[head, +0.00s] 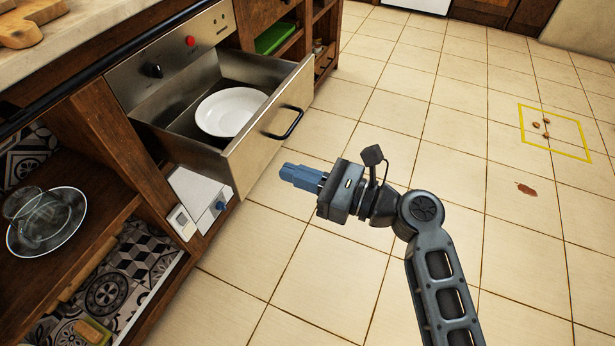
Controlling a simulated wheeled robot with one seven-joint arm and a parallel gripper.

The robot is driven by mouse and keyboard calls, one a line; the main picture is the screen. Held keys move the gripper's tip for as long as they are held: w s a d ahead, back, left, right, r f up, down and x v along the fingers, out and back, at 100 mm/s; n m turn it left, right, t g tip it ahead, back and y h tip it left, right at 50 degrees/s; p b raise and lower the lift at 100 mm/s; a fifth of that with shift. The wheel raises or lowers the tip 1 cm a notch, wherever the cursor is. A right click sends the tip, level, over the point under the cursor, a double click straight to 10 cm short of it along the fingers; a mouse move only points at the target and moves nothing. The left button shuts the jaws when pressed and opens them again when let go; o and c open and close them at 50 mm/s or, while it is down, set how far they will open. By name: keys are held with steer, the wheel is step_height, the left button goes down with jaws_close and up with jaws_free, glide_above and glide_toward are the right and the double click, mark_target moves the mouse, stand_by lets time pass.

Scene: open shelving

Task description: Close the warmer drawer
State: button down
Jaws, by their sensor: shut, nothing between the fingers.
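The warmer drawer (270,150) is pulled out of the metal warmer unit (170,62) under the counter. A white plate (231,111) lies inside the drawer. My gripper (284,172) has blue fingers that are shut with nothing between them. It is in front of the drawer's front panel, in the lower middle of the picture, and points left. It appears apart from the panel and the handle, though the exact gap is hard to judge.
Open shelves on the left hold a glass dish on a plate (52,246). A white box (203,192) sits below the drawer. A green tray (273,38) is on a shelf beyond.

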mark_target(234, 154)
steer(key=b+x, duration=0.2)
steer(key=x, duration=0.7)
steer(key=shift+a+f+b, duration=0.1)
steer(key=shift+a+b, duration=0.2)
steer(key=shift+b, duration=0.05)
